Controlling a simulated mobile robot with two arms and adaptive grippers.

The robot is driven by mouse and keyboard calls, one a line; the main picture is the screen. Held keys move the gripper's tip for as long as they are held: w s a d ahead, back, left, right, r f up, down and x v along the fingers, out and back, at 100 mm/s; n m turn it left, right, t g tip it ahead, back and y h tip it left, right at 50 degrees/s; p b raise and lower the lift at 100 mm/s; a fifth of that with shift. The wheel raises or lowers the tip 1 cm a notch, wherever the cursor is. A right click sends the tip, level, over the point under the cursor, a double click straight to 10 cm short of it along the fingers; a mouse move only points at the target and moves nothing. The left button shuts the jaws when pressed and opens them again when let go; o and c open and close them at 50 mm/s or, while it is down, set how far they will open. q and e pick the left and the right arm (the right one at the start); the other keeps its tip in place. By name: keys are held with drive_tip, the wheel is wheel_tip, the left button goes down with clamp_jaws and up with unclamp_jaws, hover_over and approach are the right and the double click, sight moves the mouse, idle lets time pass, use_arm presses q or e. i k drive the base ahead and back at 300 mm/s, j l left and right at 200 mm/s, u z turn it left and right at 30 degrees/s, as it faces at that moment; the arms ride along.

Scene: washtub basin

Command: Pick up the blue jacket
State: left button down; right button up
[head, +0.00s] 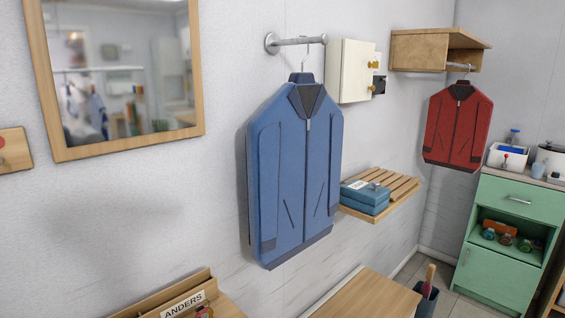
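The blue jacket (290,170) hangs on a hanger from a short metal wall rod (300,42) in the middle of the head view. It has a dark collar, a front zip and dark cuffs and hem. It hangs upright, close to the wall. Neither of my grippers shows in the head view.
A wooden bench top (365,300) lies below and right of the jacket. A slatted wall shelf (390,195) with blue boxes (366,196) is just right of it. A framed mirror (198,75) is left.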

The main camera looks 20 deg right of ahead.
sight(294, 141)
drive_tip(key=i+l+u, duration=0.25)
drive_tip(key=l, duration=1.1)
drive_tip(key=l+u, duration=0.25)
drive_tip(key=l, duration=1.1)
